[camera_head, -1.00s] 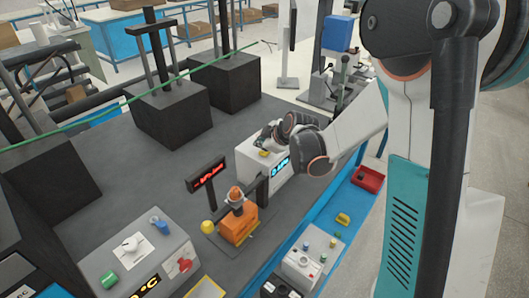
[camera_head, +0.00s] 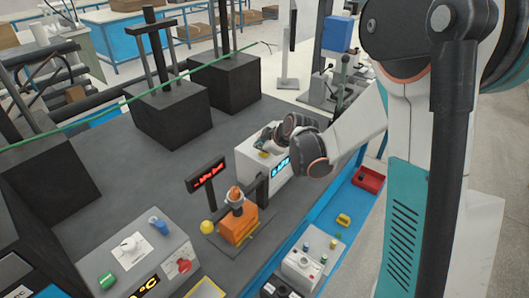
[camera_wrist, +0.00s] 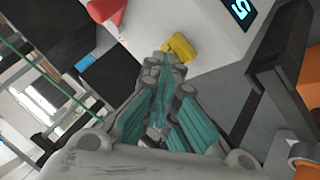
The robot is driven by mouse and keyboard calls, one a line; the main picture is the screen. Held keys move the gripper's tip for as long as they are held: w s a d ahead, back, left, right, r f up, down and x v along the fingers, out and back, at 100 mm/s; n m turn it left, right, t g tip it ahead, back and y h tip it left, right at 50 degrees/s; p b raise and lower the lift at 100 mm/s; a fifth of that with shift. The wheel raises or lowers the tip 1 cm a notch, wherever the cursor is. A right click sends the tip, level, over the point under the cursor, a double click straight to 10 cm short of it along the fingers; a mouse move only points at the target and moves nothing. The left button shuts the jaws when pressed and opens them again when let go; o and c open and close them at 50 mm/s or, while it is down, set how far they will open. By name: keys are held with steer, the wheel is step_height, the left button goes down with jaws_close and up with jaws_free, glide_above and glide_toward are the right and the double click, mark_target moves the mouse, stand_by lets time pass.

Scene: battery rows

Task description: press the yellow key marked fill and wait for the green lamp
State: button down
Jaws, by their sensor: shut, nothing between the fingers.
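A white box (camera_head: 246,166) with a lit cyan display (camera_head: 281,167) stands at the bench's right side. A yellow key (camera_wrist: 180,46) is on it, just ahead of my gripper's fingertips (camera_wrist: 160,64) in the wrist view. The key also shows small in the head view (camera_head: 263,154), beneath my gripper (camera_head: 262,140). My gripper is shut and empty, its tips close to the key; I cannot tell whether they touch it. The key's marking is not readable. I cannot make out a lit green lamp on the box.
An orange device (camera_head: 239,226) and a post with a red display (camera_head: 206,173) stand left of the box. A red bin (camera_head: 368,179) lies on the blue ledge. Dark blocks with uprights (camera_head: 168,115) stand behind.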

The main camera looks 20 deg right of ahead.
mark_target(263, 153)
steer(key=shift+r, duration=0.1)
steer(key=shift+r+p, duration=0.5)
steer(key=shift+r, duration=0.25)
step_height(263, 153, up, 5)
steer(key=p, duration=0.3)
stand_by(0.3)
stand_by(0.6)
steer(key=s+r+m+b, duration=0.3)
steer(key=s+r+m, duration=0.1)
steer(key=s, duration=0.5)
steer(key=s+f+m+g+h+b, duration=0.1)
steer(key=s+m+b, duration=0.5)
steer(key=s, duration=1.8)
step_height(263, 153, down, 3)
steer(key=m+h, duration=0.1)
steer(key=m, duration=0.1)
steer(key=shift+s+d+m+g+h, duration=0.2)
steer(key=shift+d+m+g+h, duration=0.1)
steer(key=shift+d+h, duration=0.1)
